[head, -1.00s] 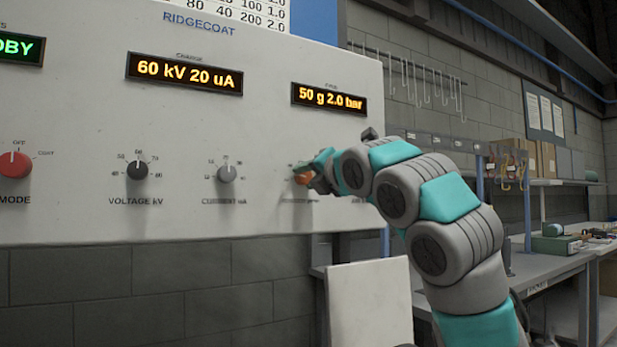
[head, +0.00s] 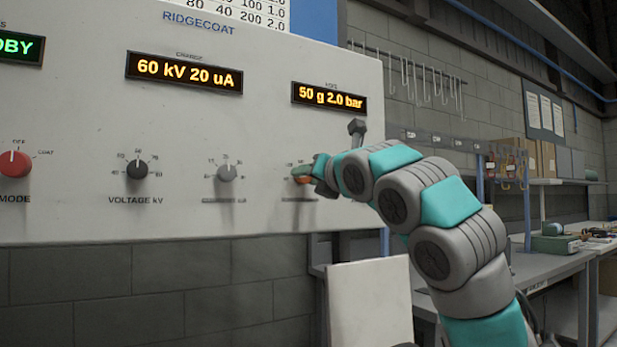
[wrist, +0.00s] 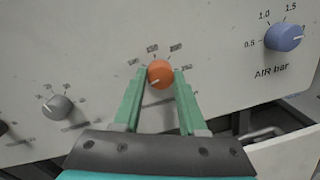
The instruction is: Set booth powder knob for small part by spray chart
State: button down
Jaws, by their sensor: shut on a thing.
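The orange powder knob (wrist: 160,74) is on the pale panel, and its label is too blurred to read fully. My gripper (wrist: 159,78) is shut on it, one green finger on each side. In the head view the orange knob (head: 302,177) is partly hidden by my gripper (head: 314,172). The display (head: 329,97) above it reads 50 g 2.0 bar.
Grey current knob (head: 227,173), dark voltage knob (head: 137,169) and red mode knob (head: 14,164) are to the left. The charge display (head: 184,74) reads 60 kV 20 uA. A blue air knob (wrist: 284,37) is right of the orange one. A workbench (head: 556,263) stands at right.

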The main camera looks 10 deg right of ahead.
jog(key=shift+f, duration=0.15)
jog(key=shift+c, duration=2.3)
grip_release()
jog(key=b+v, duration=0.4)
jog(key=v, duration=0.3)
jog(key=shift+s, duration=0.35)
jog(key=shift+s+d, duration=0.1)
jog(key=shift+d, duration=0.05)
